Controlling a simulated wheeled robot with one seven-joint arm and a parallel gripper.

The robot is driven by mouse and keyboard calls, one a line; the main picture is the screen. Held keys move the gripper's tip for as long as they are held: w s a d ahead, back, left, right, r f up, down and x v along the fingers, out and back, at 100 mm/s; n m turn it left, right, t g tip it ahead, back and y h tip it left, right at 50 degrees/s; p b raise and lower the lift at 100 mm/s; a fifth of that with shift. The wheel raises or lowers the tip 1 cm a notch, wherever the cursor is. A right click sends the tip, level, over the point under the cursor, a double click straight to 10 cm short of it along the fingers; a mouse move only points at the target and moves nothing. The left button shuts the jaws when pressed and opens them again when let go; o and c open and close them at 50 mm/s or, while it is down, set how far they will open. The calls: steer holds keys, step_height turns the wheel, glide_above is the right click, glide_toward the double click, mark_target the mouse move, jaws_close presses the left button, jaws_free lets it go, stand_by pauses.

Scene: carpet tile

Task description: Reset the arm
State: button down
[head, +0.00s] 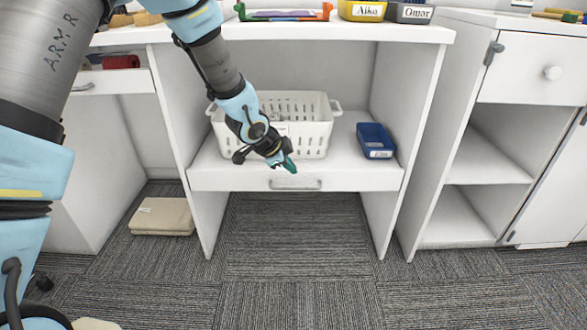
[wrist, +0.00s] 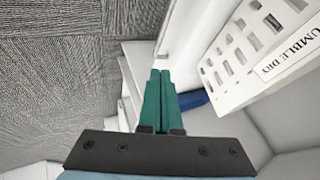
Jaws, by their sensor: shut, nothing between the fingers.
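My gripper (head: 289,165) hangs in front of the desk's open middle bay, above the front part of its shelf in the head view. Its green fingers are shut together and empty; they also show in the wrist view (wrist: 160,100). My arm reaches down from the top left of the head view and covers part of a white slotted basket (head: 310,125) behind the gripper.
A blue bin (head: 375,140) stands on the shelf right of the basket. The shelf front (head: 350,178) has a drawer handle (head: 295,184). Yellow (head: 362,10) and grey (head: 408,12) bins stand on the desktop. A beige folded cloth (head: 162,216) lies on the carpet, which is clear below the bay.

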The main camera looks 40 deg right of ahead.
steer(key=w+a+r+n+t+y, duration=0.15)
steer(key=w+a+n, duration=0.25)
steer(key=a, duration=0.6)
steer(key=w+a+r+n+y, duration=0.2)
steer(key=w+a+r+n, duration=0.15)
steer(key=a, duration=0.55)
steer(key=w+a+r+n+t+y, duration=0.1)
steer(key=w+a+r+n+y, duration=0.2)
steer(key=a, duration=0.7)
steer(key=s+a+r+n+g, duration=0.1)
steer(key=s+a+r+n, duration=0.1)
steer(key=s+a+n, duration=0.6)
steer(key=s+a+r+n+g, duration=0.15)
steer(key=a+n, duration=0.35)
steer(key=a, duration=0.7)
step_height(320, 180, up, 26)
steer(key=p, duration=2.6)
steer(key=shift+s, duration=0.2)
steer(key=shift+y, duration=0.25)
